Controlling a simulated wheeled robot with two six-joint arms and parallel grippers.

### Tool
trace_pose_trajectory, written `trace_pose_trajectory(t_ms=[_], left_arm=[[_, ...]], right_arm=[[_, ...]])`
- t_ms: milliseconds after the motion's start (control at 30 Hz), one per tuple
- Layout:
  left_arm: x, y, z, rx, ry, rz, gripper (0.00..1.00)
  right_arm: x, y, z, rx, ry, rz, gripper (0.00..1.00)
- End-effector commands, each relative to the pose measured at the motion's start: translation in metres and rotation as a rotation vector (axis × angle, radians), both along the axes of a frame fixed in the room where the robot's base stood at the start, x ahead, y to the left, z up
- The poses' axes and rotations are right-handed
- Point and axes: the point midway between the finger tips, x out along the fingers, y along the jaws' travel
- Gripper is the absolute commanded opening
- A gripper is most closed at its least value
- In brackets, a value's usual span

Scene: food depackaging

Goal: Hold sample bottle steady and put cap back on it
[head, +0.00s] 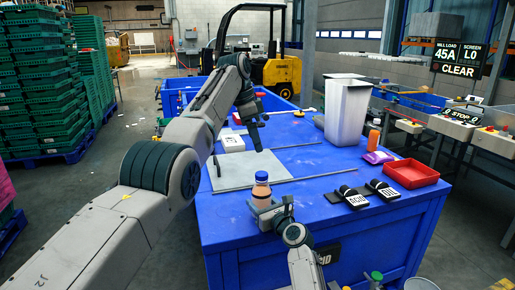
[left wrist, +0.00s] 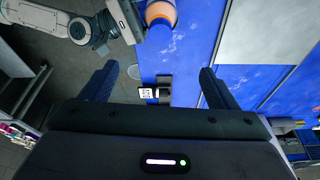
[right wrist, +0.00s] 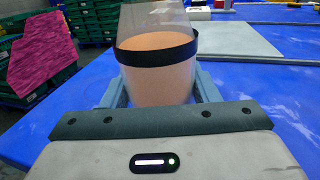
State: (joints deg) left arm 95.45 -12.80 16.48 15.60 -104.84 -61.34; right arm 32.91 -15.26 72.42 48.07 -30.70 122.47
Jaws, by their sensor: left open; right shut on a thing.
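The sample bottle (head: 261,192), with orange-brown contents, stands upright near the front edge of the blue table (head: 225,222). My right gripper (right wrist: 160,95) is shut on it; in the right wrist view the bottle (right wrist: 160,75) shows a dark band and a clear upper part. Its top is cut off there. My left gripper (head: 256,146) is open and empty, pointing down above the grey board (head: 236,170), behind and above the bottle. In the left wrist view the bottle (left wrist: 161,14) shows partly at the top edge.
A tall white bin (head: 346,112) stands at the back. A red tray (head: 410,173), a purple packet (head: 377,157), an orange bottle (head: 374,138) and two black labelled pads (head: 351,197) lie on the right. A white box (head: 232,143) sits behind the board. Thin rods lie along the board.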

Motion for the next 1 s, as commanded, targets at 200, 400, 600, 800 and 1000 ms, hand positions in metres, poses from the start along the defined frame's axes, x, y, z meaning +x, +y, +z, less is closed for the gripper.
trace_pose_trajectory(t_ms=[200,400,600,800,1000], left_arm=[[-0.0007,0.0034,0.0112,0.000,0.000,0.001,0.82],[-0.0007,0.0033,0.0113,0.000,0.000,0.001,0.82],[-0.0006,0.0032,0.0111,0.000,0.000,0.001,0.82],[-0.0007,0.0030,0.0110,0.000,0.000,0.001,0.82],[-0.0007,0.0031,0.0112,0.000,0.000,0.001,0.82]], right_arm=[[0.0001,-0.0001,0.0005,0.001,-0.001,0.000,0.00],[0.0001,-0.0001,0.0006,0.001,-0.001,0.000,0.00],[0.0001,-0.0001,0.0005,0.001,-0.001,0.000,0.80],[0.0001,-0.0001,0.0004,0.001,-0.001,0.000,0.80],[-0.0088,-0.0059,-0.0007,0.001,-0.001,-0.001,0.80]])
